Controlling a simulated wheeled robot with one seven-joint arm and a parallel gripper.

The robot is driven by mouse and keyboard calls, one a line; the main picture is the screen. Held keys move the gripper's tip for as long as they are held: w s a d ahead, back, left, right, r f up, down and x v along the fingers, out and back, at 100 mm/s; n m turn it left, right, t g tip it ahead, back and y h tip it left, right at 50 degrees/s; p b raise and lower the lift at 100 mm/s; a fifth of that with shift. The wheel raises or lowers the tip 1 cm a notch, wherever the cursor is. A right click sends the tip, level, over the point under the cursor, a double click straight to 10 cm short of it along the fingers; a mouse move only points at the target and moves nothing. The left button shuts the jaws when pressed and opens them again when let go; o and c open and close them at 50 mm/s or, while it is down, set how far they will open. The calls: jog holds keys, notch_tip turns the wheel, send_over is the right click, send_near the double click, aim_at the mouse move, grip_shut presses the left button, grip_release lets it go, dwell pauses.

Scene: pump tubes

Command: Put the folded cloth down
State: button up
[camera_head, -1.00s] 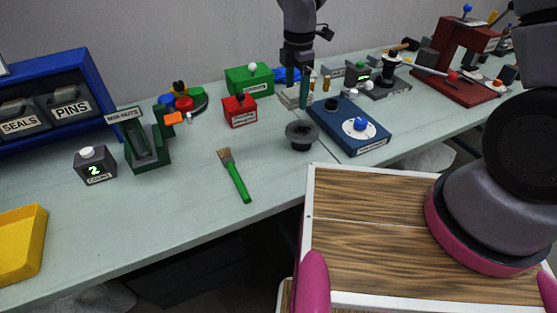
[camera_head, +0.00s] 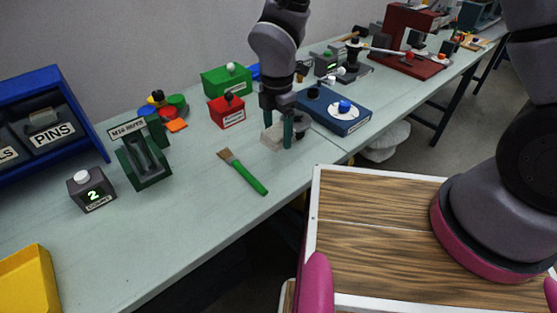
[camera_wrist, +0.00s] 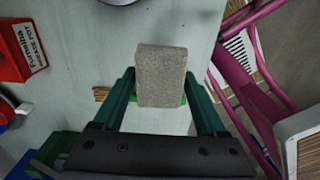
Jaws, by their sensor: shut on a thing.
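The folded cloth (camera_head: 272,137) is a small pale grey block. It also shows in the wrist view (camera_wrist: 160,75), between the two green fingers. My gripper (camera_head: 279,133) is shut on it and points down over the bench (camera_head: 200,205), right of the green-handled brush (camera_head: 245,175). In the wrist view the brush passes behind the cloth, with its bristles (camera_wrist: 101,93) showing at the left. The cloth looks low over the bench; whether it touches the top I cannot tell. My gripper partly hides a dark round part behind it.
A red box (camera_head: 227,112) and a green box (camera_head: 226,80) stand behind the brush. A blue base with a white dial (camera_head: 337,112) is right of my gripper. A green M10 nuts holder (camera_head: 143,164) and a counter (camera_head: 91,190) stand left.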

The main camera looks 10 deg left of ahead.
aim_at(278, 130)
notch_tip(278, 130, down, 8)
jog(key=shift+r, duration=0.15)
dwell(0.4)
jog(key=o, duration=1.2)
jog(key=shift+o, duration=0.2)
notch_tip(278, 130, up, 12)
